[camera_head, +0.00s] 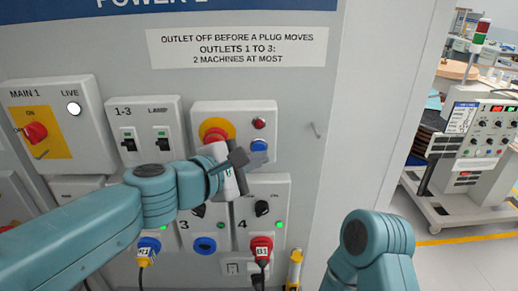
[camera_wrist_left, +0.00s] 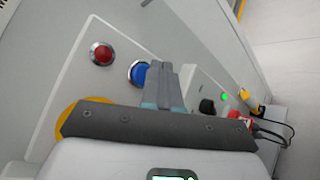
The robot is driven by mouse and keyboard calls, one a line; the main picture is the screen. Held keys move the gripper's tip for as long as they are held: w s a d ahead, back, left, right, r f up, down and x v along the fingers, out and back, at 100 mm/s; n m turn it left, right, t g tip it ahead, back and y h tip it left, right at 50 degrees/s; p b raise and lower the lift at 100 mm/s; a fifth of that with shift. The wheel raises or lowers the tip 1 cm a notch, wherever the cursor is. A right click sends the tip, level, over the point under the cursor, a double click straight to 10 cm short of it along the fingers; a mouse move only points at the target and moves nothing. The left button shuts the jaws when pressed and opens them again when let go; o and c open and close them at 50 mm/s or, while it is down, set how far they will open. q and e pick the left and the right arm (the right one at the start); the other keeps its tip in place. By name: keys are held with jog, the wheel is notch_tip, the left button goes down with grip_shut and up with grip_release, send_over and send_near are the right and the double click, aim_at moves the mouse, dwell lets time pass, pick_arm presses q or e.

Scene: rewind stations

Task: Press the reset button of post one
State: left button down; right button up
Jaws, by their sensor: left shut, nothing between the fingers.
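A grey box (camera_head: 234,112) on the panel carries a blue button (camera_head: 259,145), a red lamp (camera_head: 258,123) above it and a yellow disc (camera_head: 212,124) with a red knob at left. No label reading post one shows. My left gripper (camera_head: 262,159) is shut and empty, its tips just below the blue button in the head view. In the left wrist view the shut fingers (camera_wrist_left: 164,68) cover the right edge of the blue button (camera_wrist_left: 138,72); the red lamp (camera_wrist_left: 101,53) is clear. I cannot tell whether the tips touch anything. My right gripper is out of view.
Below is an outlet box (camera_head: 272,188) with a red plug (camera_head: 261,250); a blue plug (camera_head: 149,248) is further left. A MAIN 1 switch (camera_head: 36,132) and a 1-3 switch box (camera_head: 145,110) are at left. A wheeled machine (camera_head: 478,150) stands at right, beyond open floor.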

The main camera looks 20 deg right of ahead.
pick_arm(q)
jog(key=shift+s+a+b, duration=0.25)
jog(key=shift+s+b, duration=0.05)
jog(key=shift+s, duration=0.5)
jog(key=shift+s+a+b, duration=0.2)
jog(key=shift+s+b, duration=0.15)
jog(key=shift+s, duration=0.45)
jog(key=shift+s+a+b, duration=0.25)
jog(key=shift+s+b, duration=0.05)
jog(key=shift+s, duration=0.5)
